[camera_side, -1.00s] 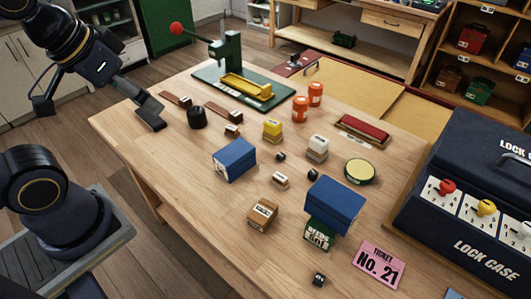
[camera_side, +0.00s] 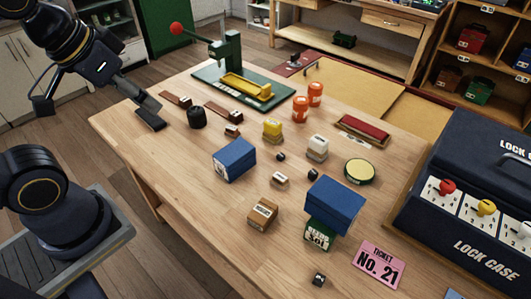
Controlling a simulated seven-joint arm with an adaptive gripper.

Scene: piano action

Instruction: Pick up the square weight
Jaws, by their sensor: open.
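My gripper (camera_side: 97,111) is open and empty at the upper left of the side view, with its fingers spread wide. One fingertip is over the table's left edge, near a black round piece (camera_side: 197,118). I cannot tell for sure which piece is the square weight. A small dark block (camera_side: 319,280) with a pale mark lies at the table's front. Two other small dark pieces, one (camera_side: 281,157) near the middle and one (camera_side: 313,174) beside the blue box, are too small to make out. My gripper is apart from all of these.
Blue boxes (camera_side: 234,159) and (camera_side: 335,203), a tan block (camera_side: 262,214), orange canisters (camera_side: 301,109) and a green press (camera_side: 228,55) stand on the wooden table (camera_side: 190,220). A dark lock case (camera_side: 470,190) fills the right side. The table's left front is clear.

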